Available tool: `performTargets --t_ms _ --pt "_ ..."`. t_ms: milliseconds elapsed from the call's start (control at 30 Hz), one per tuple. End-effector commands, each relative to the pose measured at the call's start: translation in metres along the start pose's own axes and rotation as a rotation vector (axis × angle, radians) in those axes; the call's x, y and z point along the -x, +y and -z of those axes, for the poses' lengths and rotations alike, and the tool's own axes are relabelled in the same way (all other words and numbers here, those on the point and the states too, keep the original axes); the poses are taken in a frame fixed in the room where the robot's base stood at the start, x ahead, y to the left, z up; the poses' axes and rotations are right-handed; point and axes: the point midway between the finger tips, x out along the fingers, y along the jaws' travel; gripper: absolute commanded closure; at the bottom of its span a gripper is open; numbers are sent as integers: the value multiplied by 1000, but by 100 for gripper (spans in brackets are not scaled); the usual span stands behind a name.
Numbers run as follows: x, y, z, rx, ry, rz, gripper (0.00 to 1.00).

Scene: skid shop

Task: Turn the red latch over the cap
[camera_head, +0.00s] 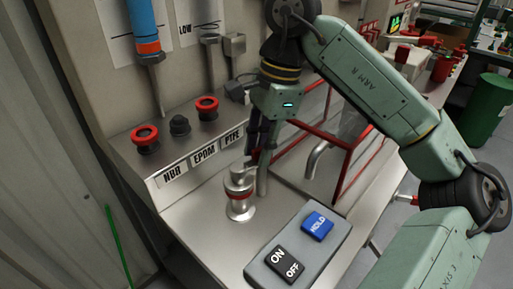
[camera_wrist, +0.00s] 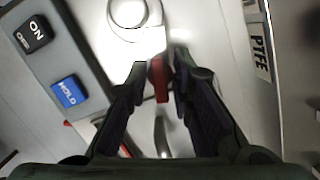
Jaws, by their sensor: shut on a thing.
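The red latch (camera_wrist: 158,80) sits between the two dark fingers of my gripper (camera_wrist: 159,73) in the wrist view, and the gripper is shut on it. In the head view my gripper (camera_head: 256,150) points down beside a silver metal fitting with a red band (camera_head: 240,207), whose top is the cap (camera_head: 238,178). The latch is mostly hidden by the fingers there; a little red shows by them. In the wrist view the round cap (camera_wrist: 128,14) is at the top edge, overexposed and cut off, just ahead of the fingertips.
A grey control box (camera_head: 262,266) with ON/OFF and blue HOLD (camera_head: 317,225) buttons stands in front. A ledge with red-ringed ports (camera_head: 145,138) and NBR, EPDM and PTFE labels is behind left. A bent metal spout (camera_head: 315,158) and red frame (camera_head: 352,165) stand close right.

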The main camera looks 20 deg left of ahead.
Motion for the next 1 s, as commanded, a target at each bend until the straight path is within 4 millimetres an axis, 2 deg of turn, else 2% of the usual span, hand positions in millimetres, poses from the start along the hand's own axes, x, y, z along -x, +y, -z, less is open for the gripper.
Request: performTargets --t_ms 33,67,233,567,1000 --pt "-2 3 0 4 2 -12 94" --pt "-2 3 0 3 3 -12 77" --pt "-1 2 0 1 2 -8 67" --pt "2 1 0 -2 1 -3 67" --pt "35 1 -7 -2 0 -2 67"
